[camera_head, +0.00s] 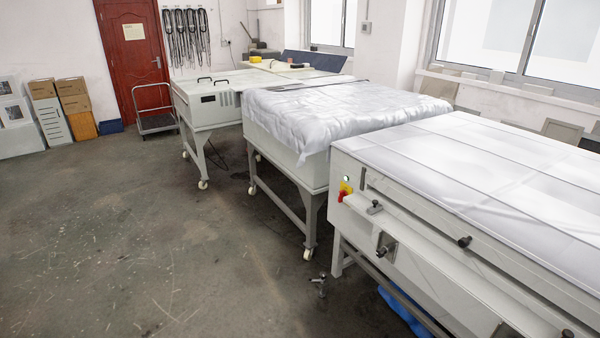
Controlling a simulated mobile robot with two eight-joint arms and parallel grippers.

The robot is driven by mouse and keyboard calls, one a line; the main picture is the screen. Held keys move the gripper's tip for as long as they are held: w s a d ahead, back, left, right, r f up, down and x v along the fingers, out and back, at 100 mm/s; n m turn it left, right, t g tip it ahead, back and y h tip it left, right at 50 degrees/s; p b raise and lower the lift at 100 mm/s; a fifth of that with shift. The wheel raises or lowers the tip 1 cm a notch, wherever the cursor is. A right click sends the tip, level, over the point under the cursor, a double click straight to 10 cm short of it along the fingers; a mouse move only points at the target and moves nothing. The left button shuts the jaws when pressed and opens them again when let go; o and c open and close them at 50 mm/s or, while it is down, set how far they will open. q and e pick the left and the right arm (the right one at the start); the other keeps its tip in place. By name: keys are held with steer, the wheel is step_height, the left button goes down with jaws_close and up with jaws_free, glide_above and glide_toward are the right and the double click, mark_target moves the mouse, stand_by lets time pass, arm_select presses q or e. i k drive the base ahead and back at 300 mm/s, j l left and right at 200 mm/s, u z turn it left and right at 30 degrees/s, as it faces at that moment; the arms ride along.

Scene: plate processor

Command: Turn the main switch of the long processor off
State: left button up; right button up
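A long, pale grey processor (350,223) with a sheet-covered top stands at the right, nearest to me. On the left end of its front face is a small red and yellow switch (345,190) with a small green spot just above it. The switch is too small to read its position. Two more machines stand in line behind it: a middle one (285,165) draped with a white cloth (330,110), and a far one (208,112) with a dark panel on its front. Neither of my grippers shows in the view.
Open concrete floor (130,240) fills the left and middle. A hand cart (157,122) stands by the red door (133,50). Cardboard boxes (73,95) are stacked at the left wall. Wheeled legs (308,254) of the middle machine stand on the floor.

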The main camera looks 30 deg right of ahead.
mark_target(342, 193)
steer(key=i+l+z, duration=0.1)
steer(key=i+z, duration=0.15)
steer(key=i, duration=0.25)
steer(key=i+z, duration=0.2)
steer(key=i, duration=0.3)
steer(key=i+j+z, duration=0.25)
steer(key=i, duration=0.25)
steer(key=i+j+z, duration=0.1)
steer(key=i+z, duration=0.15)
steer(key=i, duration=0.25)
steer(key=i+j+z, duration=0.25)
steer(key=i, duration=0.25)
